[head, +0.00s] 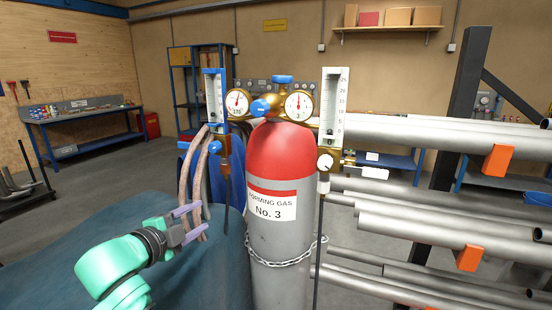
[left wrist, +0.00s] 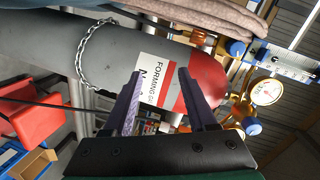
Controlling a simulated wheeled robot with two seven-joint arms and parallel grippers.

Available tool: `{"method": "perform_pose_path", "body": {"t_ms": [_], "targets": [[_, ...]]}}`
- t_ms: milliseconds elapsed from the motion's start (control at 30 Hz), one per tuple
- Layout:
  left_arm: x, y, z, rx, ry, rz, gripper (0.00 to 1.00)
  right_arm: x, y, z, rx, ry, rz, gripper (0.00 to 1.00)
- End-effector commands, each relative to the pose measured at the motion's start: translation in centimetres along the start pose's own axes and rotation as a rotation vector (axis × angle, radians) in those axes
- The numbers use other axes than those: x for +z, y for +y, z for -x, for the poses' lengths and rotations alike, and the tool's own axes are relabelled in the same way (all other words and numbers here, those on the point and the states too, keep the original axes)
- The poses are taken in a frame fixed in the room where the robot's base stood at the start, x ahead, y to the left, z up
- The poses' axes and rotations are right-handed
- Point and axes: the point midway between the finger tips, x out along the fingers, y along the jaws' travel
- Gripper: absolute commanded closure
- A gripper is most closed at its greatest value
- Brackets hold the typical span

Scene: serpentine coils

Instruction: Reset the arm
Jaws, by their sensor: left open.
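My left arm comes in from the lower left of the head view. Its left gripper (head: 203,217) has two purple fingers, spread apart, beside the lower part of the brownish hoses (head: 188,175). Whether a finger touches a hose I cannot tell. The grey gas cylinder (head: 276,245) with a red top stands upright to the right of the gripper. In the left wrist view the left gripper (left wrist: 161,73) is open with nothing between its fingers, and the cylinder (left wrist: 45,45) and its label lie beyond. My right gripper is in neither view.
Gauges (head: 298,102) and two flow tubes (head: 332,105) sit above the cylinder. A chain (head: 280,263) goes round it. A rack of steel pipes (head: 440,232) fills the right side. A blue cover (head: 200,275) lies below my arm. Open floor (head: 95,185) shows at left.

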Motion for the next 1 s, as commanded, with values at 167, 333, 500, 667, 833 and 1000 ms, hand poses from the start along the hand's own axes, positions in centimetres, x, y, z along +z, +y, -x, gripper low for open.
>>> {"method": "perform_pose_path", "body": {"t_ms": [167,333,500,667,833,1000], "targets": [[0.7,7.4,0.5,0.127,-0.09,0.231,0.43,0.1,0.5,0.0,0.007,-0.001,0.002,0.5],[2.7,17.4,4.0,0.288,-0.305,0.579,0.43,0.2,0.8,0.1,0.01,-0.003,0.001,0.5],[4.8,25.9,10.1,0.413,-0.593,0.897,0.43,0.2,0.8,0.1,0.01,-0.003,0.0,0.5],[5.8,31.2,15.8,0.479,-0.832,1.096,0.43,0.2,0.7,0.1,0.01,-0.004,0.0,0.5],[6.4,35.7,20.4,0.524,-1.042,1.231,0.43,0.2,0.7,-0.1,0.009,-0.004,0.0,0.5],[8.8,42.3,17.8,0.549,-1.055,1.215,0.43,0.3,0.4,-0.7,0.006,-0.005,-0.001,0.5]]}}
